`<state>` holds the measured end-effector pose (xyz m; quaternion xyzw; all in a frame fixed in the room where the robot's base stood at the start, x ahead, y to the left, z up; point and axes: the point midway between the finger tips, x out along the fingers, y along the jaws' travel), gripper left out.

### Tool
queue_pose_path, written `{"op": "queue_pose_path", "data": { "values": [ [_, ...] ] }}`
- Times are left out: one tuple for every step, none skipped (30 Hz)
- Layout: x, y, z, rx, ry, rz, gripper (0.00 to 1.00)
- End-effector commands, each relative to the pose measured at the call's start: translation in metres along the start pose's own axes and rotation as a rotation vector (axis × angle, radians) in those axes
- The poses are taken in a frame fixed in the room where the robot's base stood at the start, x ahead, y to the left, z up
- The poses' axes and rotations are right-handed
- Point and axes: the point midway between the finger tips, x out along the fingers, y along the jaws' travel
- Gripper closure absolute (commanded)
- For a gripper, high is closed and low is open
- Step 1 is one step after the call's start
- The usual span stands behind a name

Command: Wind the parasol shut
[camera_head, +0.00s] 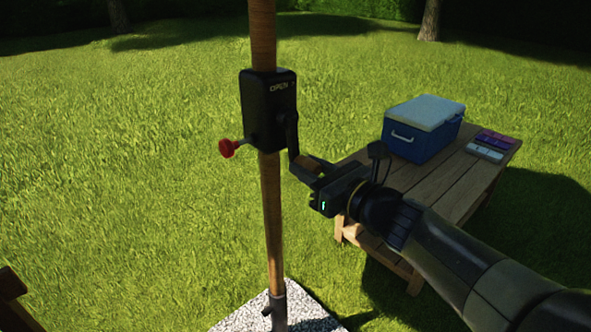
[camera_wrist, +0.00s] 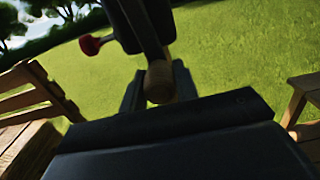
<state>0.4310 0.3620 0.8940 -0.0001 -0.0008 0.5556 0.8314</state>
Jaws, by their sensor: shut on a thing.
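The parasol's wooden pole (camera_head: 271,215) stands upright in the head view; its canopy is out of frame. A black crank housing (camera_head: 267,108) marked "OPEN" is fixed on the pole, with a red knob (camera_head: 229,148) on its left side. The crank arm (camera_head: 292,137) hangs down from the housing's right side. My gripper (camera_head: 307,167) comes from the lower right and is shut on the wooden crank handle (camera_head: 310,163). The wrist view shows the handle (camera_wrist: 159,82) end-on between my fingers, below the crank arm. The red knob (camera_wrist: 90,45) shows there too.
A wooden table (camera_head: 440,189) at the right bears a blue cooler (camera_head: 417,142) with a white lid and several small flat packs (camera_head: 491,143). A speckled stone base (camera_head: 299,308) holds the pole's foot. Wooden furniture (camera_wrist: 30,90) shows at the wrist view's left. Open grass lies left of the pole.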

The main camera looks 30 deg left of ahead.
Motion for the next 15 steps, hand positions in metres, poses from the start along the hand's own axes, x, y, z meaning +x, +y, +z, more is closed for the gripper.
{"op": "queue_pose_path", "data": {
  "values": [
    [0.0,-0.006,0.001,0.003,0.005,-0.004,0.93],
    [0.0,-0.01,0.003,0.003,0.005,-0.004,0.93],
    [0.0,-0.016,0.005,0.003,0.005,-0.005,0.93],
    [0.0,-0.021,0.007,0.003,0.005,-0.006,0.93],
    [0.0,-0.024,0.008,0.003,0.005,-0.005,0.93],
    [0.0,-0.028,0.008,0.004,0.005,-0.005,0.93],
    [0.0,-0.03,0.009,0.003,0.004,-0.005,0.93],
    [0.0,-0.032,0.011,0.003,0.004,-0.005,0.93],
    [0.0,-0.035,0.014,0.002,0.003,-0.004,0.93],
    [0.0,-0.037,0.017,0.001,0.003,-0.004,0.93],
    [0.0,-0.041,0.019,0.001,0.003,-0.004,0.93],
    [0.0,-0.045,0.023,0.002,0.003,-0.004,0.93],
    [0.0,-0.048,0.025,0.002,0.003,-0.005,0.93],
    [0.0,-0.05,0.026,0.002,0.002,-0.005,0.93],
    [0.0,-0.052,0.027,0.002,0.002,-0.004,0.93]
  ]
}}
